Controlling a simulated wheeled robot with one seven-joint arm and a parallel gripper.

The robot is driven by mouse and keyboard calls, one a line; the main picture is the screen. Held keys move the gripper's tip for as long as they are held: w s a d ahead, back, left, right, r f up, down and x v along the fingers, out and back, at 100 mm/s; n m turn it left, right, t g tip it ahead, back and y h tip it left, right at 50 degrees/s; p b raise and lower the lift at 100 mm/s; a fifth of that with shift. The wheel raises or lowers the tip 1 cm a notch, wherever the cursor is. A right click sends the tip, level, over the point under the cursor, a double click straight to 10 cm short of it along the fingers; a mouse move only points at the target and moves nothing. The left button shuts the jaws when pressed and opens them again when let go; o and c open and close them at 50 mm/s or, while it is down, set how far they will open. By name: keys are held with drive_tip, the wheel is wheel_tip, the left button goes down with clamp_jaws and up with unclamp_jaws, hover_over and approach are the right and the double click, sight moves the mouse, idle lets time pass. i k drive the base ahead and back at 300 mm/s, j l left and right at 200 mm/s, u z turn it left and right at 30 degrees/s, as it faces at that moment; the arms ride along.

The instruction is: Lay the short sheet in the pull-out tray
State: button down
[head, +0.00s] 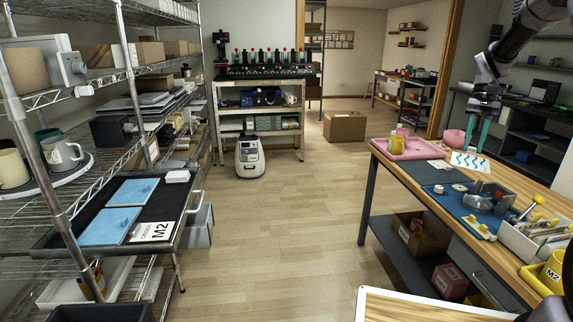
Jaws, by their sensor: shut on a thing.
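My gripper (475,143), with teal fingers, is at the right above the workbench, pointing down. It is shut on a small white sheet with teal wavy lines (470,161), which hangs just below the fingertips. I cannot tell whether the sheet touches the bench. The dark pull-out tray (168,207) juts from the wire shelving at the left, far from my gripper.
The workbench (410,176) holds a pink tray (418,151), a blue mat with metal parts, a white organizer (530,240) and a yellow M2 bin (551,270). Open wooden floor (275,230) lies between bench and shelving. A small white wheeled machine (250,157) stands at the back.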

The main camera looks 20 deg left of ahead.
sight(168, 199)
drive_tip(key=i+j+u, duration=0.15)
drive_tip(key=i+u, duration=1.1)
drive_tip(key=i+l+u, duration=0.25)
drive_tip(key=u, duration=0.2)
drive_tip(key=i, duration=0.05)
